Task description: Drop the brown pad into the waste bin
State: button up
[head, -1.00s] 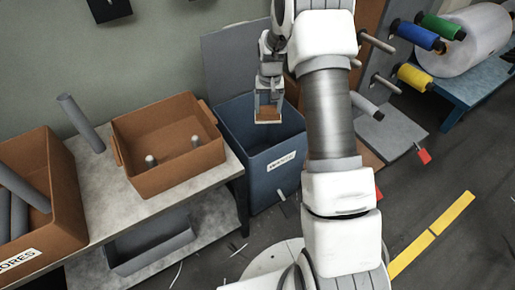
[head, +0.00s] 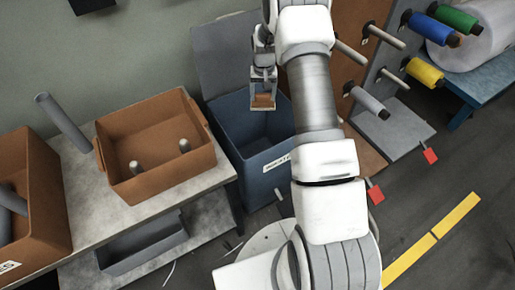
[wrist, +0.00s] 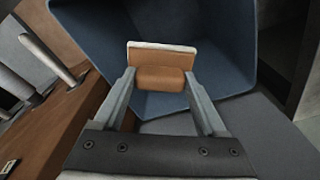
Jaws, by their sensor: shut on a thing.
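The brown pad (wrist: 161,62) is held between the two fingers of my gripper (wrist: 160,82) in the wrist view. It has a pale strip along its far edge. In the head view my gripper (head: 263,99) points down with the pad (head: 263,102) at its tips, over the open top of the waste bin (head: 222,122). The bin is blue-grey with a white label on its front. In the wrist view the bin's inside wall (wrist: 222,35) lies beyond and below the pad. How far the pad is above the rim is hard to tell.
A grey panel (head: 225,45) stands behind the bin. To the left, a brown box (head: 165,185) with pegs stands on a grey bench (head: 80,215), beside a larger brown box (head: 45,170). A rack with spools (head: 425,70) stands to the right.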

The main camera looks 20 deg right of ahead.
aim_at(263, 102)
jog(key=shift+f+b, duration=1.7)
jog(key=shift+f, duration=1.3)
jog(key=o, duration=1.2)
jog(key=shift+o, duration=0.2)
notch_tip(263, 102, up, 17)
jog(key=s+p, duration=0.2)
jog(key=p, duration=0.2)
jog(key=shift+a+r+p, duration=0.2)
jog(key=shift+a+p, duration=0.1)
jog(key=shift+a, duration=0.05)
